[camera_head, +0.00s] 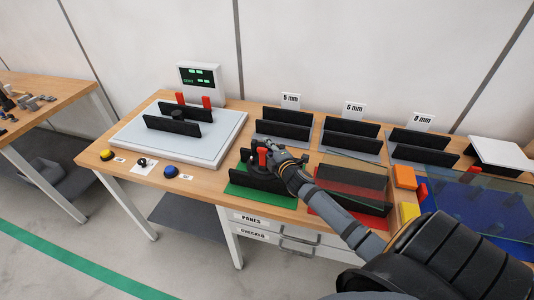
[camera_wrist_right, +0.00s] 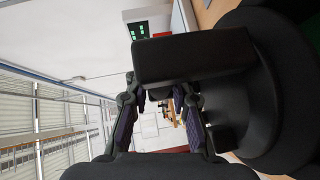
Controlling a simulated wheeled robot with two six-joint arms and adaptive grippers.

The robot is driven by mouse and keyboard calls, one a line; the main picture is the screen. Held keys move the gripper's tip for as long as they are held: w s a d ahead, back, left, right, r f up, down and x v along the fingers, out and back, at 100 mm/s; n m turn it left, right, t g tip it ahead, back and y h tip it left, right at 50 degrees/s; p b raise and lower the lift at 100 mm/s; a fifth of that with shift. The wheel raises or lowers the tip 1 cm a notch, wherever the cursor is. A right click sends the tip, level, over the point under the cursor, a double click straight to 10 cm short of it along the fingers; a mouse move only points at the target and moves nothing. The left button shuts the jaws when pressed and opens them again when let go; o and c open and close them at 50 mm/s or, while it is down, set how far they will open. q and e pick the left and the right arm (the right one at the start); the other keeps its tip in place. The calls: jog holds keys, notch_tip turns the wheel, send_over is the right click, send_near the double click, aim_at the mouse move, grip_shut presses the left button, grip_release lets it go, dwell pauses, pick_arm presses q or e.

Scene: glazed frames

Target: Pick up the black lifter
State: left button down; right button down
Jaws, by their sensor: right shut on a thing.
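My right gripper (camera_head: 262,146) is over the green mat (camera_head: 262,196) at the front middle of the table. It is shut on the black lifter (camera_head: 250,157), which is largely hidden by the gripper and a black slotted rack (camera_head: 258,179). In the right wrist view the lifter (camera_wrist_right: 195,58) shows close up as a thick black bar with a large round black part beside it. The fingers of my right gripper (camera_wrist_right: 158,95) reach to the bar. I cannot tell whether the lifter touches the mat. My left gripper is not in view.
A white board (camera_head: 215,142) with black racks and a dark knob (camera_head: 178,114) is at left. Behind it stands a display box (camera_head: 203,80). Black racks labelled 5, 6 and 8 mm line the back. A red mat (camera_head: 340,215), orange block (camera_head: 404,177) and blue glass pane (camera_head: 480,205) are at right.

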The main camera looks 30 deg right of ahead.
jog(key=shift+r, duration=0.25)
jog(key=shift+r, duration=0.25)
jog(key=s+a+r, duration=0.7)
jog(key=s+r, duration=0.5)
jog(key=shift+a, duration=0.15)
